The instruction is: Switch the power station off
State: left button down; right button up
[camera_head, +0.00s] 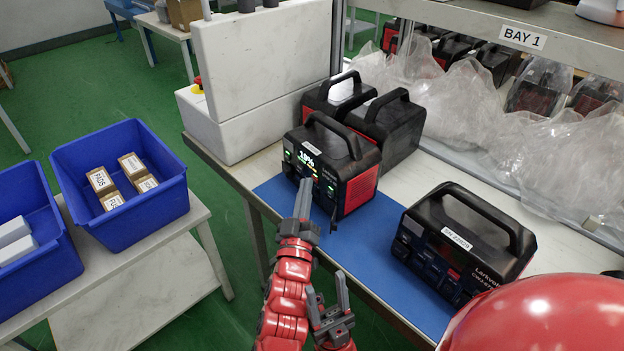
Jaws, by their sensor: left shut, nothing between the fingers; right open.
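The power station (335,165) is a black and red box with a top handle, standing upright on the blue mat (270,194). Its front display is lit and reads about 19%, with green lights on the panel. My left gripper (305,184) is shut and empty, its tips close in front of the lower middle of that panel. I cannot tell whether they touch it. The fingers hide part of the panel. My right gripper (327,296) is open and empty, lower in the picture, apart from the power station and in front of the mat's edge.
A second black unit (455,245) with a dark display stands right on the mat. More black units (390,130) stand behind. A white box (235,125) is at the left. Blue bins (150,215), one with small cartons, sit on a side table. Plastic-wrapped units line the back.

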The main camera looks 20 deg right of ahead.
pick_arm(q)
jog(key=shift+s+a+r+p, duration=0.15)
jog(key=shift+a+r+p, duration=0.1)
jog(key=shift+p, duration=0.25)
jog(key=shift+f, duration=0.1)
jog(key=shift+a, duration=0.1)
jog(key=shift+a+p, duration=0.45)
jog(key=shift+p, duration=0.05)
jog(key=shift+s+a+f+p, duration=0.1)
jog(key=shift+s+a+p, duration=0.15)
jog(key=shift+a+p, duration=0.45)
jog(key=shift+s+a+r+p, duration=0.1)
jog(key=shift+s+a+p, duration=0.2)
jog(key=shift+a, duration=0.7)
jog(key=shift+s+a+f+p, duration=0.1)
jog(key=shift+s+a+p, duration=0.1)
jog(key=shift+a+p, duration=0.5)
jog(key=shift+a, duration=0.15)
